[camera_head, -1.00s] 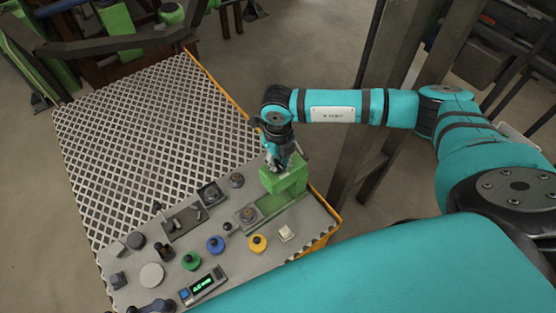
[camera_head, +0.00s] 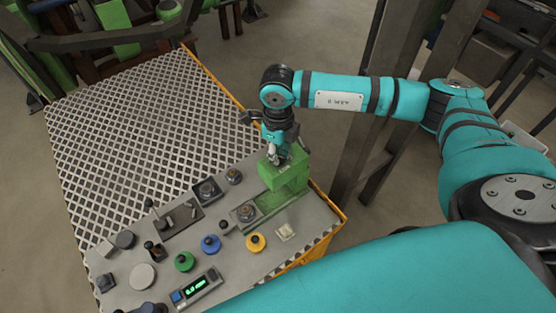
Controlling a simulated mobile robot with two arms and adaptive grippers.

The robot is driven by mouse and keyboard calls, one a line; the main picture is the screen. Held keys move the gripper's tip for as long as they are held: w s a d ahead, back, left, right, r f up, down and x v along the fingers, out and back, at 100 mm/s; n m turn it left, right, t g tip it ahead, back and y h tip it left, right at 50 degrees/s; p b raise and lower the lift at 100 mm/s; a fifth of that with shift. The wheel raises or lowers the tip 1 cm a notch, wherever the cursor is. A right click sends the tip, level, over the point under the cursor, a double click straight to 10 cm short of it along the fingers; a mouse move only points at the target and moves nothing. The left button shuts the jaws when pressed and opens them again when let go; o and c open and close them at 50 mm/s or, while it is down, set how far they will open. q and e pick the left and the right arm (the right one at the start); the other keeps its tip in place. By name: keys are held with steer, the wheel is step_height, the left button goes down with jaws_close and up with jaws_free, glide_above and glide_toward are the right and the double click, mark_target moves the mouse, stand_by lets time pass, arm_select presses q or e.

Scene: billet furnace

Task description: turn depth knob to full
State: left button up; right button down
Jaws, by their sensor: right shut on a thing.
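My right gripper (camera_head: 275,157) points down at the top of the green block (camera_head: 283,178) at the panel's right side. Its fingers are shut on what seems to be the depth knob on that block. The fingers and wrist hide the knob, so its setting does not show. A small display (camera_head: 196,287) with green digits sits at the panel's front; the digits are too small to read surely. My left gripper is not in view.
The grey panel (camera_head: 225,262) carries a green knob (camera_head: 184,261), a blue knob (camera_head: 211,244), a yellow knob (camera_head: 256,242) and several dark knobs and levers. A metal grating (camera_head: 140,135) lies behind it. A dark steel post (camera_head: 371,130) stands right of the block.

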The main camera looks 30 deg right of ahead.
steer(key=n+b, duration=1)
steer(key=b, duration=0.3)
steer(key=shift+w+f+n+b, duration=0.1)
steer(key=shift+f+n+b, duration=0.05)
steer(key=shift+n+b, duration=0.15)
steer(key=shift+r+n+b, duration=0.2)
steer(key=shift+n+b, duration=0.95)
steer(key=shift+n, duration=0.05)
steer(key=c, duration=1.3)
jaws_free()
steer(key=shift+c, duration=0.2)
step_height(320, 180, up, 12)
steer(key=shift+r, duration=0.1)
